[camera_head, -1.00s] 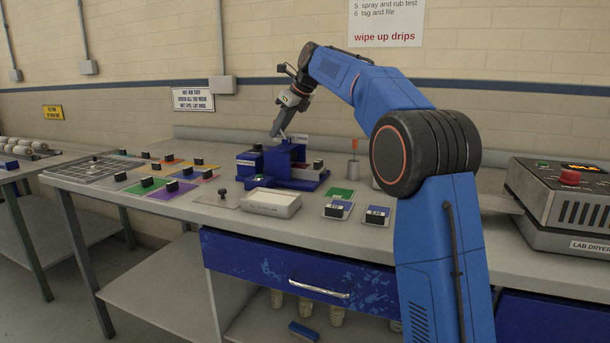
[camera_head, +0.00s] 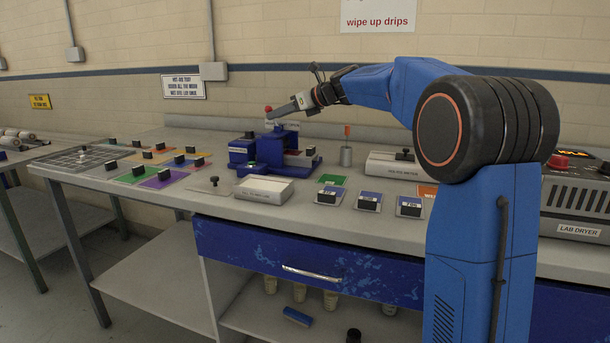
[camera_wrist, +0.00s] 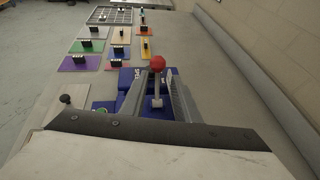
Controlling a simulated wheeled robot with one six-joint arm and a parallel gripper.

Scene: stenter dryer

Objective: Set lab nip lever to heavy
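The lab nip (camera_head: 268,152) is a blue machine on the bench, left of centre in the head view. Its lever ends in a red ball knob (camera_head: 268,109), at the tip of my gripper (camera_head: 280,112). In the wrist view the red knob (camera_wrist: 157,63) tops a grey lever stem, with the blue machine (camera_wrist: 125,80) behind and below it. The grey fingers of my gripper (camera_wrist: 157,92) stand apart on either side of the stem; I see no clear contact. The lever's setting marks are not readable.
Coloured sample plates with black handles (camera_head: 160,178) lie to the left of the nip. A white tray (camera_head: 264,188), blue-labelled blocks (camera_head: 368,202) and a metal cup with an orange-handled tool (camera_head: 346,155) are nearby. The lab dryer (camera_head: 578,205) stands at right.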

